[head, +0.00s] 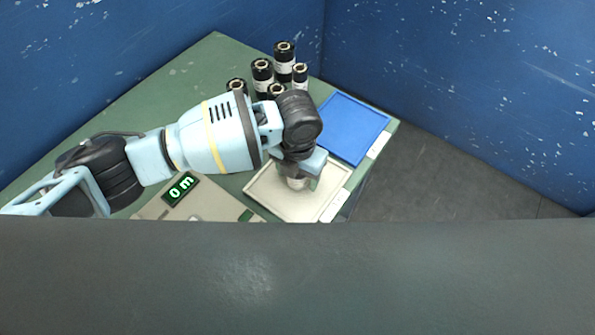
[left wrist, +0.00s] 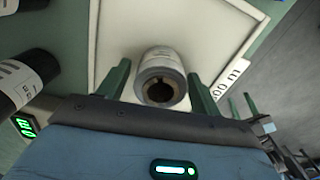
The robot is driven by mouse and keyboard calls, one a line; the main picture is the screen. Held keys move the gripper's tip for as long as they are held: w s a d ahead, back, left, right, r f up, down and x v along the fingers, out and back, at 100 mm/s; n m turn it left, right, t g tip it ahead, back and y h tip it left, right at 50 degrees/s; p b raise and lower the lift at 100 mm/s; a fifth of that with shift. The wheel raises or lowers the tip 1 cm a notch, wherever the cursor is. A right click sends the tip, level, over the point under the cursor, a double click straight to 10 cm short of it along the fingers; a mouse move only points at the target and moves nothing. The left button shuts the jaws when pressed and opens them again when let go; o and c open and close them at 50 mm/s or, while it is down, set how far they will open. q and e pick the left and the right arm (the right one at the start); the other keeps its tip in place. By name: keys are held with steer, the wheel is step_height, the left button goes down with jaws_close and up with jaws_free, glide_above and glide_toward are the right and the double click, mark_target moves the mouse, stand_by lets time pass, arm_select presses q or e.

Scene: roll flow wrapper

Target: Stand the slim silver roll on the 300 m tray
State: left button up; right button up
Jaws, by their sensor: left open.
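The slim silver roll (left wrist: 162,62) stands on the pale tray (left wrist: 112,30) in the left wrist view, its hollow core facing the camera. The tray's edge label is partly hidden and reads "00 m" in the visible part. In the head view the roll (head: 296,184) shows only in part beneath my left gripper (head: 302,174), over the pale tray (head: 262,193). My left gripper's green fingers are open, one on each side of the roll, with a visible gap on both sides in the left wrist view.
Several black-wrapped rolls (head: 284,50) stand at the back of the green table (head: 180,85). A blue tray (head: 352,128) lies beyond the pale one. A display (head: 180,189) reading "0 m" is at the front left. Dark rolls (left wrist: 25,75) show at the left wrist view's left edge.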

arm_select(q)
steer(key=shift+r, duration=0.25)
step_height(320, 180, up, 12)
steer(key=shift+p, duration=0.3)
steer(key=shift+f, duration=0.1)
stand_by(0.8)
